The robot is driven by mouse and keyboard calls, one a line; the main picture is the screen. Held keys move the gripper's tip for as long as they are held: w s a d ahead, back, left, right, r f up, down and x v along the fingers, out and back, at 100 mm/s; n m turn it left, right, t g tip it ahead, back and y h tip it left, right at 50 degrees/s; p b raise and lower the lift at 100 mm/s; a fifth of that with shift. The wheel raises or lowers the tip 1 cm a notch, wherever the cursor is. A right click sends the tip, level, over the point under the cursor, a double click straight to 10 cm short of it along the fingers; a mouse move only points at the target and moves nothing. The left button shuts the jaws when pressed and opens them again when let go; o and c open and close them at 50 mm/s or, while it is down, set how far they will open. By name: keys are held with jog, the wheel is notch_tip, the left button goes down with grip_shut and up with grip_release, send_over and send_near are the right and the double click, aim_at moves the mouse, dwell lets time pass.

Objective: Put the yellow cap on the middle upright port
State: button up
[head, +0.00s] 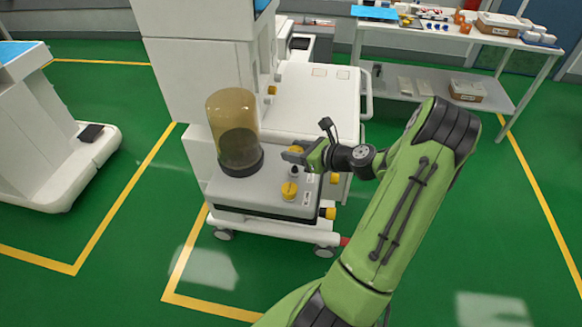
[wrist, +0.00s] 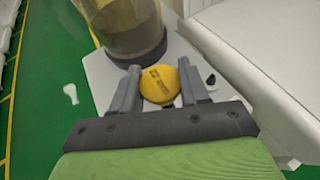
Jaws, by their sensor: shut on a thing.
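In the wrist view, the yellow cap (wrist: 158,86) sits between the two fingers of my gripper (wrist: 160,84), which is shut on it. In the head view, my gripper (head: 293,155) is over the grey top of the cart's machine, right of the amber canister (head: 236,130). A bit of the yellow cap (head: 297,149) shows by the fingers. Another yellow piece (head: 289,190) sits upright nearer the front of the grey top. A small dark upright port (wrist: 211,80) shows right of the fingers in the wrist view. I cannot tell which port lies under the cap.
The canister (wrist: 127,25) stands close beyond the fingers in the wrist view. Yellow side fittings (head: 328,213) stick out at the machine's right edge. A white side table (head: 455,35) with supplies stands at the back right. Green floor lies open around the cart.

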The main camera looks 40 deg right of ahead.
aim_at(295, 167)
notch_tip(295, 167, down, 6)
jog(key=shift+w+r+b, duration=0.1)
jog(key=shift+r+b, duration=0.1)
jog(key=shift+b, duration=0.65)
jog(key=shift+r, duration=0.1)
jog(key=o, duration=1)
